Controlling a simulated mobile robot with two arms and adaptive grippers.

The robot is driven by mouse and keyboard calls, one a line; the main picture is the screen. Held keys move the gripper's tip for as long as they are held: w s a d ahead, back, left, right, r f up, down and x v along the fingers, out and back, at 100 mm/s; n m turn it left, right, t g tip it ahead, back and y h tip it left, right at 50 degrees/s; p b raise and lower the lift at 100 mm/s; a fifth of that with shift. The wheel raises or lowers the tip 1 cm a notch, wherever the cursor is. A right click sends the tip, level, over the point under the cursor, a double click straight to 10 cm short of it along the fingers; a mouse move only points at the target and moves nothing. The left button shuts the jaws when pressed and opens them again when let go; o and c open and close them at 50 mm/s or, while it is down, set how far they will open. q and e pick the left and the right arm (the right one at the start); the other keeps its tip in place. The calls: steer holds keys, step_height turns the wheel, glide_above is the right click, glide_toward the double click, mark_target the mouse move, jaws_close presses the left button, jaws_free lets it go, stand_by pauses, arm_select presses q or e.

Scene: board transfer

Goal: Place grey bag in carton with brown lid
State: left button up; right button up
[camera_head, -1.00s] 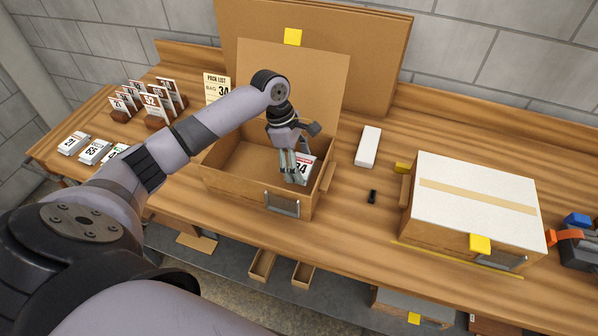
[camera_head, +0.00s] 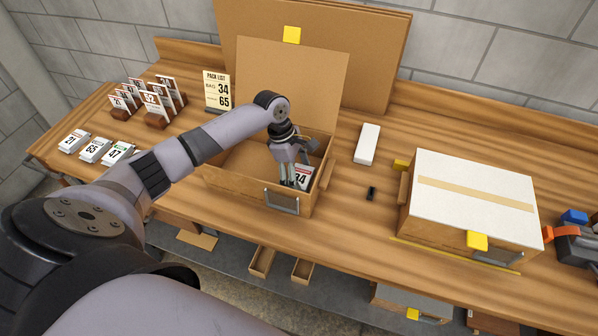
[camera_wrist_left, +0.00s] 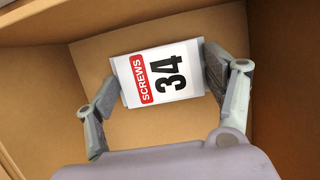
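The grey bag (camera_head: 304,176) has a white label reading SCREWS and 34. It is inside the open carton (camera_head: 236,183), whose brown lid (camera_head: 292,80) stands raised at the back. My left gripper (camera_head: 293,184) reaches down into this carton at its right half. In the left wrist view the grey bag (camera_wrist_left: 160,75) sits between the two fingertips (camera_wrist_left: 161,70), which meet its opposite edges. The carton's brown floor and walls surround it. Whether the bag touches the floor is unclear. My right gripper is not in view.
A closed carton with a white lid (camera_head: 475,190) stands at the right. A white block (camera_head: 367,144) and a small black item (camera_head: 371,193) lie between the cartons. Numbered bags (camera_head: 95,150), card stands (camera_head: 155,103) and a pack list (camera_head: 216,90) are at the left.

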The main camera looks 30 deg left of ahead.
arm_select(q)
steer(key=shift+o, duration=1.2)
steer(key=shift+r, duration=0.1)
steer(key=b+v, duration=0.1)
steer(key=v, duration=1.1)
steer(key=shift+b, duration=0.3)
